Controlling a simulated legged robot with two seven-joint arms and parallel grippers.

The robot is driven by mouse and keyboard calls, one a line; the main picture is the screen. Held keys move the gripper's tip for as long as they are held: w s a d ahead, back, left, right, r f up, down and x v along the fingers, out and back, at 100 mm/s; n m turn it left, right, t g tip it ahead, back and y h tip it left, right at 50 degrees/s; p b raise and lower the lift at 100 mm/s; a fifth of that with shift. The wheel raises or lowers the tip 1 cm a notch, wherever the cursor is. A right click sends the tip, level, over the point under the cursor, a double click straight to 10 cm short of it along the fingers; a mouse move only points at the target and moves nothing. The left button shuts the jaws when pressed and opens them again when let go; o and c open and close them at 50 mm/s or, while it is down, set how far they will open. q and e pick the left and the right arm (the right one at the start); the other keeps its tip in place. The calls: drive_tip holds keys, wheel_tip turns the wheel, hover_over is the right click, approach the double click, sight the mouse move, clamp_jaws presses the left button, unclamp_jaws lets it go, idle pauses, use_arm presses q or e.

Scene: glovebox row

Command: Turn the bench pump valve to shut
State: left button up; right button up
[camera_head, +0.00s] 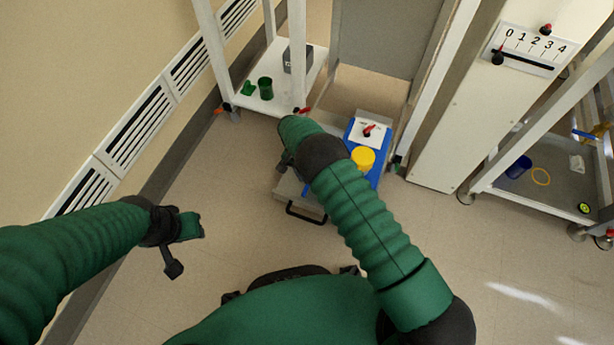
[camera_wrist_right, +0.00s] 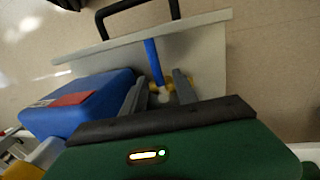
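The bench pump shows in the head view as a blue body (camera_head: 383,152) with a yellow cap (camera_head: 363,157) and a white panel with a red-tipped knob. In the right wrist view the blue body (camera_wrist_right: 85,98) is at left. Beside it, a valve with a blue lever (camera_wrist_right: 153,62) and a brass-coloured body (camera_wrist_right: 182,88) stands over a pale plate. My right gripper (camera_wrist_right: 160,82) is open, its grey fingers apart on either side of the lever's lower end; contact is unclear.
The pump's grey base (camera_head: 300,198) has a black handle (camera_head: 305,214). A shelf (camera_head: 300,85) with a green cup (camera_head: 265,88) stands behind. A white cabinet with a 0–4 scale (camera_head: 525,50) and a cart (camera_head: 545,195) are at right. Floor at front right is clear.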

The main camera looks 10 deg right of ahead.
wheel_tip(320, 180, up, 16)
drive_tip(key=w+a+p, duration=0.2)
drive_tip(key=p, duration=0.5)
drive_tip(key=shift+a, duration=0.4)
drive_tip(key=shift+r, duration=0.1)
